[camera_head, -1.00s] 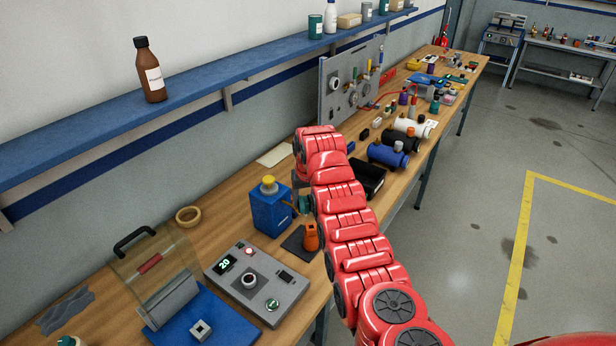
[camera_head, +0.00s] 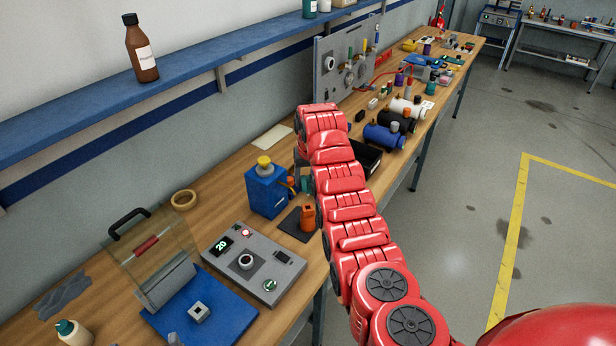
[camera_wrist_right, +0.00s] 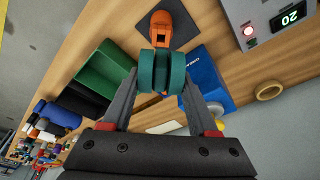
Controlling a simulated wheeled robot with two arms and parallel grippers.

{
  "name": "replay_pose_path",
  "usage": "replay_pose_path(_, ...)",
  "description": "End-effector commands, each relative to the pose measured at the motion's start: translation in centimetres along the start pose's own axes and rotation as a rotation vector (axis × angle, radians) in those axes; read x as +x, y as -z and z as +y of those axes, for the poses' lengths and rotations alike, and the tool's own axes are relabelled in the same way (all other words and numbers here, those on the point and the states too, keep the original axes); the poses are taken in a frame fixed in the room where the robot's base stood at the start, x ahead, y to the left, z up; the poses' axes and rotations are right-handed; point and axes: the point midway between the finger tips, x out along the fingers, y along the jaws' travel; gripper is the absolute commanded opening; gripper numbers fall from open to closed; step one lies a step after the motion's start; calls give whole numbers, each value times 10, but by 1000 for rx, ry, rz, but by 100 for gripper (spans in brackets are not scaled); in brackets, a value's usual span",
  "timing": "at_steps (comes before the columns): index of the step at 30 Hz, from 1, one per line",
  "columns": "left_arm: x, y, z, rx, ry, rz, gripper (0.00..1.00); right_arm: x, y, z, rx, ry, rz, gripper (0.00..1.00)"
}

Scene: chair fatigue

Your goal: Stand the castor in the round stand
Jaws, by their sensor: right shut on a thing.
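My right gripper (camera_wrist_right: 160,85) is shut on a teal twin-wheeled thing, which I take to be the castor (camera_wrist_right: 161,68). A bit of orange shows between its wheels. In the head view my red arm hides most of the hand, and a little teal (camera_head: 306,184) shows beside the blue box. An orange piece (camera_head: 308,218) stands on a dark square pad (camera_head: 290,228); both also show just beyond the castor in the wrist view (camera_wrist_right: 168,30). I cannot make out which thing is the round stand. My left gripper is not in view.
The blue box with a yellow knob (camera_head: 266,192) is close left of the hand. A grey control box (camera_head: 235,275) and a blue plate with a clear guard (camera_head: 225,325) lie nearer. Several rollers (camera_head: 384,137) lie farther along the bench.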

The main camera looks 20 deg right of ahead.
Motion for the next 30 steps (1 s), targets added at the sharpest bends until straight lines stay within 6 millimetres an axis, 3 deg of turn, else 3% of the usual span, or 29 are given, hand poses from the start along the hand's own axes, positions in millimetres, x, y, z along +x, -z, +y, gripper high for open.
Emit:
replay_pose_path(3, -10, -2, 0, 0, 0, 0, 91, 16, -4, 0, 0, 0, -1, 11)
replay_pose_path(10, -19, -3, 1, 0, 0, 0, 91, 35, -9, 0, 0, 0, 0, 11)
replay_pose_path(30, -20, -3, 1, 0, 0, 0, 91, 38, -10, 0, 0, 0, 0, 11)
